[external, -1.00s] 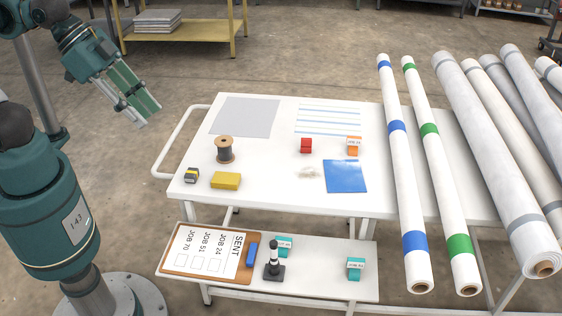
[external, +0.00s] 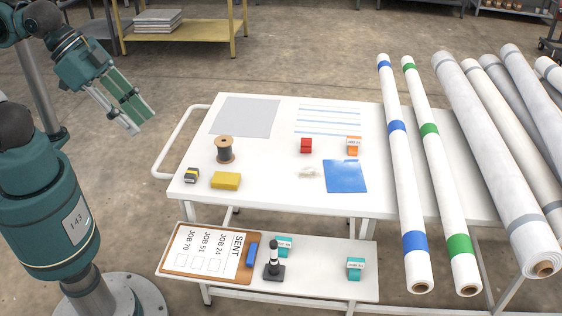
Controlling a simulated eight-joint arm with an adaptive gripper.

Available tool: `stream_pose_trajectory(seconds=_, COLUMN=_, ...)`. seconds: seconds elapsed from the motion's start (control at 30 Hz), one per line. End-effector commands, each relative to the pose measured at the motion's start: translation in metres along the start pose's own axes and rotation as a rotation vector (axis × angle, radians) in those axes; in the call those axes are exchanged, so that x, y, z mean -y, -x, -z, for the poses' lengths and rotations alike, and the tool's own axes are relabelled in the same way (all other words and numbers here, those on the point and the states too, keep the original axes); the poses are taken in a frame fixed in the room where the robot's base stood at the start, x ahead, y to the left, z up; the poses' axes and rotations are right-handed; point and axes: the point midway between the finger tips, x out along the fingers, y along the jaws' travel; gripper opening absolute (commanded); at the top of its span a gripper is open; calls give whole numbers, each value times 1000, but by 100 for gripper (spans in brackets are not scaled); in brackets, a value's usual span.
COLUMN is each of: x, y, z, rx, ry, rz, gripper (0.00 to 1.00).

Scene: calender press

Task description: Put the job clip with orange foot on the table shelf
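The job clip with the orange foot (external: 353,146) stands on the white table top, near its right side, behind the blue sheet. It carries a small white label. The table shelf (external: 320,284) is the lower white board in front of and below the table top. My gripper (external: 142,124) is in the air to the left of the table, beyond its handle rail and far from the clip. Its two fingers are spread apart, with nothing seen between them.
Long rolls (external: 400,130) lie at right.

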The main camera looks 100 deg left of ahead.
Motion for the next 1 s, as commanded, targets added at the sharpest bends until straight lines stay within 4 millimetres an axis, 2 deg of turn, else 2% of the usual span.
stream_pose_trajectory(seconds=0.17, x=1, y=-6, z=10, rx=-4, ry=2, rz=-7, gripper=28)
stream_pose_trajectory(seconds=0.37, x=4, y=-19, z=34, rx=-15, ry=2, rz=-27, gripper=28)
stream_pose_trajectory(seconds=0.67, x=13, y=-48, z=77, rx=-42, ry=1, rz=-63, gripper=28)
stream_pose_trajectory(seconds=1.0, x=32, y=-87, z=126, rx=-83, ry=2, rz=-98, gripper=28)
